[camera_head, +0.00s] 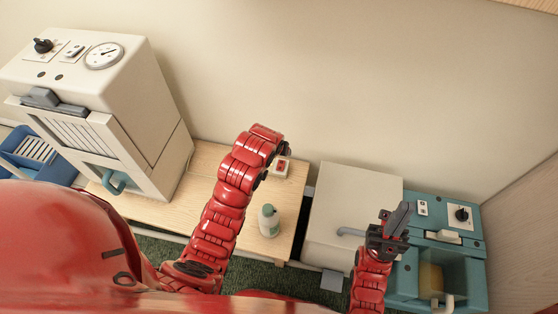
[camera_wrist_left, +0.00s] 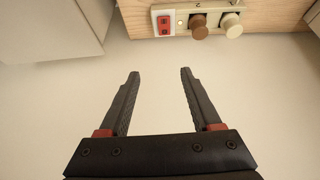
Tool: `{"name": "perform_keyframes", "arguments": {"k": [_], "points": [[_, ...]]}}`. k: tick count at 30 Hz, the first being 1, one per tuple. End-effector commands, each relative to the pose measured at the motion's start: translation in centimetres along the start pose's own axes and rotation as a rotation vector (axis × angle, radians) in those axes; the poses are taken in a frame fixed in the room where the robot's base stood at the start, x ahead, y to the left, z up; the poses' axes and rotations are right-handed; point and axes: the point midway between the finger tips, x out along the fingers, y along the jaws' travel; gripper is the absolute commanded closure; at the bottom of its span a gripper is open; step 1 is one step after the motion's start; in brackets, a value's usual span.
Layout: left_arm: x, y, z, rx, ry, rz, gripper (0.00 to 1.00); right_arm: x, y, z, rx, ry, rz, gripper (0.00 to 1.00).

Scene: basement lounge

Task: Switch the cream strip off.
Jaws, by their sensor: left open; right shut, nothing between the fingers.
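The cream strip (camera_wrist_left: 195,8) lies on the light wood top in the left wrist view. A red rocker switch (camera_wrist_left: 165,25) is at its left end, with a small pale round spot beside it. A brown plug (camera_wrist_left: 198,27) and a cream plug (camera_wrist_left: 230,25) sit in it. In the head view, only the strip's switch end (camera_head: 281,167) shows beside my left wrist, which hides the rest. My left gripper (camera_wrist_left: 160,73) is open and empty, with its fingertips apart from the strip. My right gripper (camera_head: 402,212) is shut and empty, well right of the strip.
A white-green bottle (camera_head: 269,221) stands on the wood table (camera_head: 210,160) near the strip. A large cream machine (camera_head: 130,100) with a gauge stands left, beside a blue crate (camera_head: 40,155). A cream box (camera_head: 350,195) and teal machine (camera_head: 470,255) are right. A plain wall is behind.

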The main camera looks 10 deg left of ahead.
Motion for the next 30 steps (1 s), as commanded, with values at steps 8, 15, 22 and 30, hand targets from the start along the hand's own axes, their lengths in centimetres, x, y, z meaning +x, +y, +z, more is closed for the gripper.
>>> {"name": "perform_keyframes", "arguments": {"k": [8,15,22,30], "points": [[0.5,-0.5,2.6,0.005,-0.123,-0.035,0.35,-0.9,0.0,0.1,0.0,0.0,0.0,1.0],[4.6,-0.6,3.2,0.006,-0.125,-0.035,0.35,-1.5,-0.1,0.2,0.0,0.0,0.0,1.0],[9.2,-0.8,3.8,0.006,-0.124,-0.035,0.35,-2.2,-0.1,0.4,0.0,0.0,0.0,1.0],[13.8,-0.9,4.2,0.007,-0.121,-0.034,0.35,-2.9,-0.1,0.5,0.0,0.0,0.0,1.0]]}}
